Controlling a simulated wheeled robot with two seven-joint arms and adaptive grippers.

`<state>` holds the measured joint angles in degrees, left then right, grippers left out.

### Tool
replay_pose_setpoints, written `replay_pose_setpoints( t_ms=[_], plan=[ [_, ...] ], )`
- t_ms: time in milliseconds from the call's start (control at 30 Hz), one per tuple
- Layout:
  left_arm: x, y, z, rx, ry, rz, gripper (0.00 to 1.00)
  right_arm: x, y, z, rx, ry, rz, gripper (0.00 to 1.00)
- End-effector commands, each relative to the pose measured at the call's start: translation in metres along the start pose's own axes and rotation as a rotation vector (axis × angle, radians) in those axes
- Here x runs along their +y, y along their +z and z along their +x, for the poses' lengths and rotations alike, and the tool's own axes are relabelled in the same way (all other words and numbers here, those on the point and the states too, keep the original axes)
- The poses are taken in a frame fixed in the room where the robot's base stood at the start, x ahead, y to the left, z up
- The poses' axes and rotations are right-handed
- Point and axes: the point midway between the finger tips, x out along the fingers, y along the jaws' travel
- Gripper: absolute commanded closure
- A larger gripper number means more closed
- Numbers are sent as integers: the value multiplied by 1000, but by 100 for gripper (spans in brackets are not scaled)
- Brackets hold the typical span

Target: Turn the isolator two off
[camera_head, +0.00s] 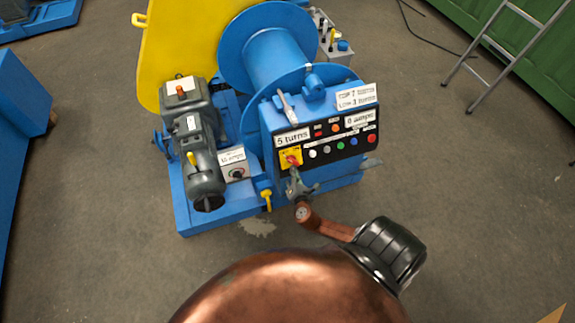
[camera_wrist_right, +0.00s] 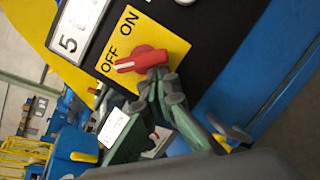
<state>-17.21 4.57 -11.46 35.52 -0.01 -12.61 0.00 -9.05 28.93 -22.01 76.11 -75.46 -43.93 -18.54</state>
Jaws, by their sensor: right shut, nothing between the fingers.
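A red rotary switch (camera_head: 291,160) sits on a yellow plate (camera_wrist_right: 160,40) at the lower left of the black control panel. In the right wrist view the red handle (camera_wrist_right: 141,61) lies nearly crosswise, its white-marked end beside the word OFF; ON is printed further up. No label naming it isolator two is readable. My right gripper (camera_head: 293,175) is at the knob, fingers together and empty; in the right wrist view its fingertips (camera_wrist_right: 158,80) are just below the handle's right end. I cannot tell whether they touch. My left gripper is not in view.
The blue winch (camera_head: 275,60) carries the panel (camera_head: 340,143), with several buttons right of the switch. A motor (camera_head: 195,140) and a grey box with another rotary switch (camera_head: 238,173) stand to the left. A yellow lever (camera_head: 266,198) is just left of my gripper.

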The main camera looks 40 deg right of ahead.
Motion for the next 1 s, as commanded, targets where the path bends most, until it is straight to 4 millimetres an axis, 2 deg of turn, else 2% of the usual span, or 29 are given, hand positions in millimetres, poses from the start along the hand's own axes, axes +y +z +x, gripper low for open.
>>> replay_pose_setpoints(
  t_ms=[167, 333, 400, 500, 700, 833, 1000],
  plan=[
    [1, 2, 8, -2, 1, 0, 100, 0, -16, -3, 4, 1, 2, 100],
    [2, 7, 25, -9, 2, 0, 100, 0, -49, -12, 7, 1, 0, 100],
    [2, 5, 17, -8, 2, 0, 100, 2, -41, -33, 5, 2, 0, 100],
    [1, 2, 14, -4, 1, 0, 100, 3, -40, -56, 5, 1, 1, 100],
    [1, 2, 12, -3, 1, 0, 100, 4, -40, -91, 4, 2, 0, 100],
    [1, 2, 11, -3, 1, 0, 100, 4, -40, -104, 3, 2, -1, 100],
    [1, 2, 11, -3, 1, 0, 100, 4, -40, -109, 2, 3, -2, 100]
  ],
)
